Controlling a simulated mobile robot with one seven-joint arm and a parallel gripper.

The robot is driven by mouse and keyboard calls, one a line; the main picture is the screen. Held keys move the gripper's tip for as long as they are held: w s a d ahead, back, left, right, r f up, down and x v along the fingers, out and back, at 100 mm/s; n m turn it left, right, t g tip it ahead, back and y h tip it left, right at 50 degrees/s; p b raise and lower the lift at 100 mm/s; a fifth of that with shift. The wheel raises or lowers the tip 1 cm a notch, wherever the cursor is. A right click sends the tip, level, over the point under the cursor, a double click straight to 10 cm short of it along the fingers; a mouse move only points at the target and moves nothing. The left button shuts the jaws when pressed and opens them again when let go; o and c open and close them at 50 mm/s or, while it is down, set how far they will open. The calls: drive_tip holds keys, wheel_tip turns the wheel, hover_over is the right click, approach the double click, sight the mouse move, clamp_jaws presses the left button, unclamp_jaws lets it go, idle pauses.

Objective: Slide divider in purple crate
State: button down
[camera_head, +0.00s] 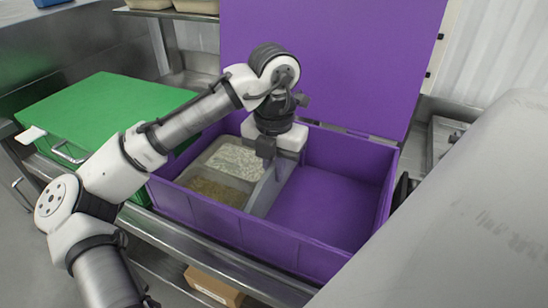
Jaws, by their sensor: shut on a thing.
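The purple crate (240,231) stands open on a metal shelf, its tall purple lid (345,60) raised behind it. A thin grey divider (267,190) stands inside the crate near the middle, running front to back. My gripper (266,158) reaches down into the crate from above and is shut on the divider's upper part. The fingertips are small and partly hidden. On the left of the divider is a grey tray (206,151) with white rice in the rear part and brown grain in the front part.
The crate's right side is empty, with bare purple floor. A crate with a green lid (100,108) stands at the left. A cardboard box (212,287) sits on the lower shelf. A large pale grey surface fills the lower right.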

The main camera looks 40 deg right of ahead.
drive_tip(key=shift+f, duration=0.15)
idle(0.5)
drive_tip(key=c, duration=1.4)
unclamp_jaws()
drive_tip(key=shift+o, duration=0.3)
drive_tip(key=o, duration=0.4)
drive_tip(key=shift+p, duration=0.35)
wheel_tip(320, 180, up, 8)
drive_tip(key=p, duration=0.8)
